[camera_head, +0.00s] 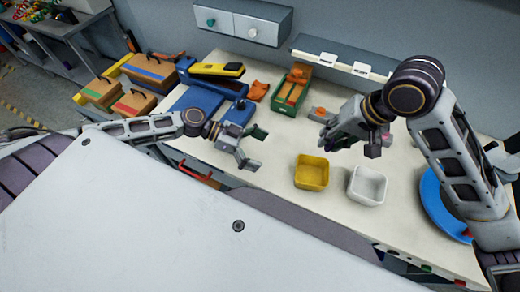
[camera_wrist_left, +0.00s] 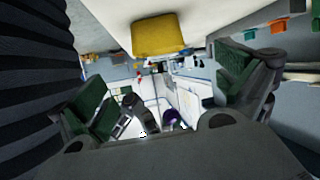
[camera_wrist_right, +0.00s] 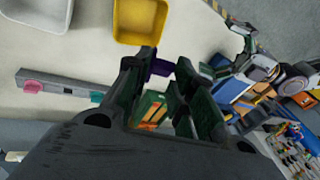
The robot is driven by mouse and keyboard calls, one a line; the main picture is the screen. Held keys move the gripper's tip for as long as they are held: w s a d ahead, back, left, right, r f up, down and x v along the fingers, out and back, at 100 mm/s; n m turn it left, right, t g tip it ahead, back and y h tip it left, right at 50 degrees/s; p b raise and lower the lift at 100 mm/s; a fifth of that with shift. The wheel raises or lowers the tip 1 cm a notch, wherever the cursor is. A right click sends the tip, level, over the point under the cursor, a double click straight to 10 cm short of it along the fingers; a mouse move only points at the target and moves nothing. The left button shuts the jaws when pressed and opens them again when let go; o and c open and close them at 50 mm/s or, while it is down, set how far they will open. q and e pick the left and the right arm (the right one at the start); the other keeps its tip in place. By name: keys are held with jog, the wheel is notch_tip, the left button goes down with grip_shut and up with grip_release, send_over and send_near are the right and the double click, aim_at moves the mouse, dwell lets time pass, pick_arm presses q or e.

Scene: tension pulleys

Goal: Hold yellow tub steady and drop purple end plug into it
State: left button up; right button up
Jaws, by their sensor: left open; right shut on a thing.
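The yellow tub (camera_head: 312,172) stands upright on the white worktop, beside a white tub; it also shows in the left wrist view (camera_wrist_left: 160,36) and at the top of the right wrist view (camera_wrist_right: 140,20). My left gripper (camera_head: 253,148) is open and empty, left of the yellow tub and apart from it. My right gripper (camera_head: 328,130) is above the worktop, behind the yellow tub. It is shut on the purple end plug (camera_wrist_right: 160,67), seen between its fingertips in the right wrist view. In the head view I cannot make out the plug.
The white tub (camera_head: 367,187) is close on the right of the yellow tub. A blue round plate (camera_head: 436,205) lies at the right. A green and orange holder (camera_head: 291,90) and a blue and yellow device (camera_head: 215,72) stand at the back.

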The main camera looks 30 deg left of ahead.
pick_arm(q)
jog(key=shift+w+d+f, duration=0.1)
jog(key=shift+d, duration=0.15)
dwell(0.4)
jog(key=shift+x, duration=5.75)
jog(key=shift+f, duration=0.1)
jog(key=shift+c, duration=0.4)
jog(key=shift+a, duration=0.1)
jog(key=c, duration=1.9)
jog(key=shift+f, duration=0.1)
grip_shut()
